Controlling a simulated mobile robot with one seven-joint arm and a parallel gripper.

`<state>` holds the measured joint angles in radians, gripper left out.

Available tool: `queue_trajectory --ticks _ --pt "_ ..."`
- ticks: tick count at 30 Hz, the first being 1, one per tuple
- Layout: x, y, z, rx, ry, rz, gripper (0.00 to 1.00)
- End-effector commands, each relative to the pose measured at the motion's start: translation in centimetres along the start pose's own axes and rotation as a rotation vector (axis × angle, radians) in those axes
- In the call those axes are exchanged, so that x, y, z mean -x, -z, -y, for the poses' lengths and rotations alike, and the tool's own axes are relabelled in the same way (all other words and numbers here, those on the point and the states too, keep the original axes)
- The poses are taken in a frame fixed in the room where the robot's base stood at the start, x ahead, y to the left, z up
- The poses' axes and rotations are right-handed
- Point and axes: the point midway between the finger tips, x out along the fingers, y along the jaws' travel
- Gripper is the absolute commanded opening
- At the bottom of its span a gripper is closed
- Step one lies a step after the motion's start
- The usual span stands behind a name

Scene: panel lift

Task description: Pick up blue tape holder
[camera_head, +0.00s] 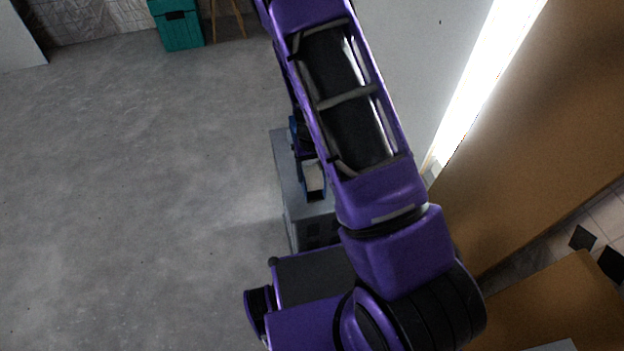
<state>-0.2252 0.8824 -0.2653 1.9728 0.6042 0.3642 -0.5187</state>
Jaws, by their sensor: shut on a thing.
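The blue tape holder (315,193) shows as a dark blue shape with a pale inner part, over the grey cabinet near the middle of the head view. My purple arm covers its right side. My gripper (304,152) shows only as a small dark part beside the arm, at the upper end of the holder. It is shut on the blue tape holder; the fingertips are mostly hidden behind my arm. I cannot tell whether the holder touches the cabinet top.
The grey cabinet (288,190) stands below the holder, close to a pale wall panel. A brown panel (540,130) stands at the right beside a bright light strip. A teal box (180,30) is at the far left back. The grey floor at left is clear.

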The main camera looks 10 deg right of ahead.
Motion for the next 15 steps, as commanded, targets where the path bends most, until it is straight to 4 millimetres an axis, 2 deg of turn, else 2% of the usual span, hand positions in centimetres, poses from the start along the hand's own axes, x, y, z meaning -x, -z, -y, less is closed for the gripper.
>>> queue_trajectory --ticks 8,11,15 --pt "0.6 0.1 0.0 0.001 0.0 -0.003 0.0" --pt "2.0 0.2 0.0 0.0 0.001 -0.005 0.0" --pt "4.9 0.1 0.1 0.001 0.001 -0.005 0.0"
